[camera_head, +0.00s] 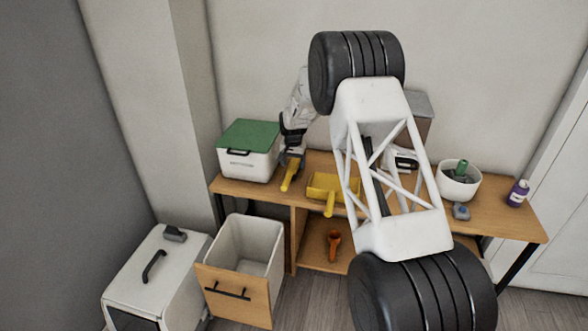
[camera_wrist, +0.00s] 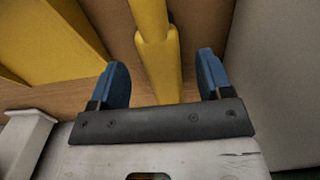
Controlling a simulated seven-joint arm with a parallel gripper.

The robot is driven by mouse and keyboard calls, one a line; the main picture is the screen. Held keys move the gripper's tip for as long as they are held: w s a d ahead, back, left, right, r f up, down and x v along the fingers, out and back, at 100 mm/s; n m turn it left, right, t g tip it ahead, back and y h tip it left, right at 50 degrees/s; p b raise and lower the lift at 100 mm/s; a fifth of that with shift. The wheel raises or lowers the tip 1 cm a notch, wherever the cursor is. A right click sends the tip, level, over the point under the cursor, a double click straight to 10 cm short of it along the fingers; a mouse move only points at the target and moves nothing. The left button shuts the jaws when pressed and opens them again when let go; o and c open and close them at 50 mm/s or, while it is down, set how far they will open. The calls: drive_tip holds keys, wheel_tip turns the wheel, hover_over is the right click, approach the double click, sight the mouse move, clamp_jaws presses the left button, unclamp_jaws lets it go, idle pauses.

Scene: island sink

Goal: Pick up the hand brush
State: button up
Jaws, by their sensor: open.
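The hand brush (camera_head: 290,178) shows as a yellow handle on the wooden tabletop, just in front of my gripper (camera_head: 292,150). Its other end is hidden by my gripper in the head view. In the wrist view the yellow handle (camera_wrist: 156,45) runs between the two blue fingertips of my gripper (camera_wrist: 162,72). The fingers are open, one on each side of the handle, with a gap on both sides. I cannot tell how far the fingertips are above the tabletop.
A yellow dustpan (camera_head: 322,183) lies to the right of the brush. A white box with a green lid (camera_head: 249,134) stands close on the left. A white pot (camera_head: 457,185) and a purple bottle (camera_head: 517,194) stand at the right.

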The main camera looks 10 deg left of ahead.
drive_tip(key=shift+f, duration=1.35)
drive_tip(key=c, duration=1.1)
